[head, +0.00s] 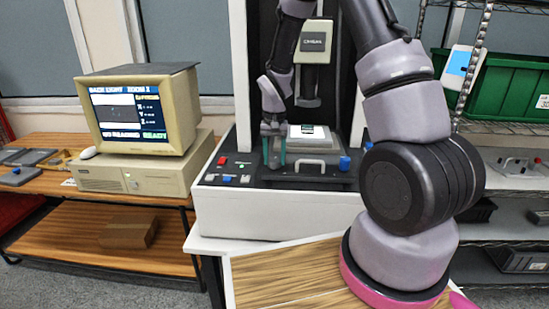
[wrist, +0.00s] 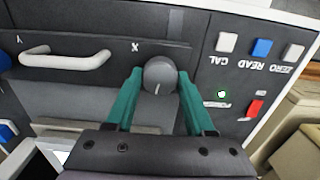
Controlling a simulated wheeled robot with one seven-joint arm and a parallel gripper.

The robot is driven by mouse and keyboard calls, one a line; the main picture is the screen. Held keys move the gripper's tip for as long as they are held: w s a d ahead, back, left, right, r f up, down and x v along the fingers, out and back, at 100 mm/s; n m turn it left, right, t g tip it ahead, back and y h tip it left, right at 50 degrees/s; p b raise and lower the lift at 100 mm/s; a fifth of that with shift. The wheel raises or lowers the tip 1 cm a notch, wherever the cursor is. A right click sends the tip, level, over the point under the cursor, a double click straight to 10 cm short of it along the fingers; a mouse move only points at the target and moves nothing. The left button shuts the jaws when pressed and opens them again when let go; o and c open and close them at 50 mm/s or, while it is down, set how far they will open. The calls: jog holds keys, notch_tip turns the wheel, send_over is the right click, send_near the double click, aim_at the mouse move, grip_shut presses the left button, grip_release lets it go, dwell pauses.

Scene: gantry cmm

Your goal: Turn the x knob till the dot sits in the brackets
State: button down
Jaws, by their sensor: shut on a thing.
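The x knob (wrist: 158,76) is a round grey knob with a light pointer line, beside an upside-down X letter on the dark panel in the wrist view. My gripper (wrist: 160,84) has its two teal fingers closed on either side of it. In the head view, my gripper (head: 275,150) reaches down to the machine's front panel and hides most of the knob. The monitor screen (head: 128,112) stands at left, with small marks in its dark picture area and a READY line below. The dot and brackets are too small to tell apart.
A white bar handle (wrist: 65,58) sits left of the knob in the wrist view. CAL, READ and ZERO buttons (wrist: 262,48) and a red switch (wrist: 255,108) lie to its right. A blue knob (head: 345,162) is on the panel's right in the head view.

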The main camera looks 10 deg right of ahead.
aim_at(274, 159)
jog(key=shift+n, duration=1)
jog(key=shift+c, duration=1.3)
grip_release()
notch_tip(274, 159, up, 11)
jog(key=shift+f, duration=0.1)
